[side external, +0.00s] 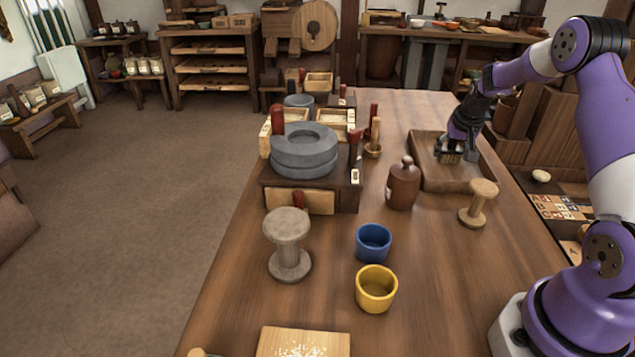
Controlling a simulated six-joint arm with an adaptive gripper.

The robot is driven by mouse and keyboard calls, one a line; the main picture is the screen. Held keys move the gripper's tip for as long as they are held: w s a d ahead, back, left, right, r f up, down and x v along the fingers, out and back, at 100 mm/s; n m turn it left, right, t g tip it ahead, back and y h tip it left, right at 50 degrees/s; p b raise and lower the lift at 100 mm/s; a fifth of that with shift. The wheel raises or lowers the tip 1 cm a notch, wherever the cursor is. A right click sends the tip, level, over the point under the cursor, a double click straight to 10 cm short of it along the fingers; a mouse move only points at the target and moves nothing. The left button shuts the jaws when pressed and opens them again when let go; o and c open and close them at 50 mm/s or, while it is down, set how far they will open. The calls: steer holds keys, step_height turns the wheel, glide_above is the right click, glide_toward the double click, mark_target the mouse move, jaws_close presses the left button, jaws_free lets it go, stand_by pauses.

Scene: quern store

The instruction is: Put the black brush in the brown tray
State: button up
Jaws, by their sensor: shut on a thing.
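The brown tray (421,166) is a shallow wooden tray on the right part of the table. My gripper (460,151) points down inside the tray's outline, toward its right side. It is shut on what looks like the black brush (447,156), whose pale bristles show at the fingers. The brush's dark body is mostly hidden by the gripper and blends with it. I cannot tell whether the bristles touch the tray floor or hang just above it.
A lidded brown jar (403,184) and a wooden spool (479,203) stand close to the tray's near side. A grey stone quern (304,152) stands to the left. Blue (373,243) and yellow (376,288) cups stand nearer.

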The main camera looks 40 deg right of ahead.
steer(key=shift+f, duration=0.15)
steer(key=o, duration=1.1)
